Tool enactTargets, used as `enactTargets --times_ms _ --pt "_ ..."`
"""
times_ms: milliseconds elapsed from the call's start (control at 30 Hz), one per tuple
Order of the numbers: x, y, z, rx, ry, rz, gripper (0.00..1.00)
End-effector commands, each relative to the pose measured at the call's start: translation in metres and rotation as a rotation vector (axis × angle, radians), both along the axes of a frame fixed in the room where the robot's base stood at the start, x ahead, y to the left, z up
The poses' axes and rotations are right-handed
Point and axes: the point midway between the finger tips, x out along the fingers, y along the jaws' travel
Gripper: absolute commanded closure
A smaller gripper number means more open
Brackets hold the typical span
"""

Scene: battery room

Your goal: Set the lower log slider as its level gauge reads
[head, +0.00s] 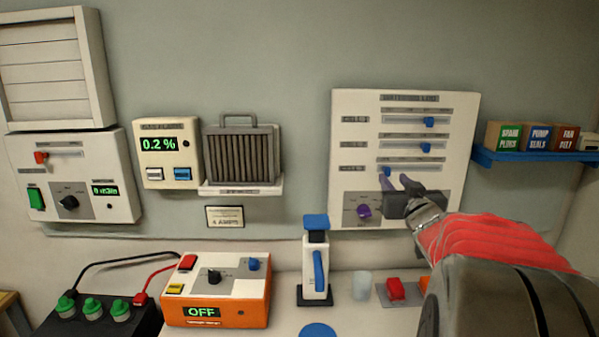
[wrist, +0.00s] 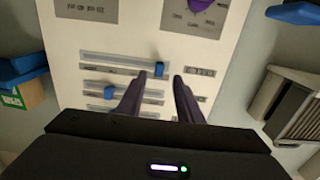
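A white log panel (head: 465,115) hangs on the wall with three horizontal slider rows. The lowest blue slider knob (head: 386,171) is near the left end of its track; the upper two sit farther right. My gripper (head: 396,181) is at the lowest row, its dark fingers apart. In the wrist view, which shows the panel upside down, this knob (wrist: 159,69) appears between the fingertips (wrist: 160,76) with gaps beside it. Contact cannot be told. Another blue slider knob (wrist: 110,92) shows farther left. No level gauge can be clearly identified; small panel labels are unreadable.
A purple knob (head: 364,211) is on the panel's lower left, close below my gripper. A blue shelf (head: 535,157) with several boxes is at right. An orange device (head: 215,311) reading OFF and a blue-topped stand (head: 315,265) are below.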

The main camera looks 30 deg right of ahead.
Motion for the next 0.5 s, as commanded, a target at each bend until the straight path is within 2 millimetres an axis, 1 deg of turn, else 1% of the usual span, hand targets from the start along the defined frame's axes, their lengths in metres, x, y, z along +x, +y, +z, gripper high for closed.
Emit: enactTargets --times_ms 33,300,500 --pt "0.006 -0.003 -0.001 0.001 0.0 0.001 0.67" --pt "0.031 -0.018 -0.001 0.001 0.0 0.0 0.67" --pt "0.039 -0.023 0.0 0.001 0.0 -0.001 0.67"
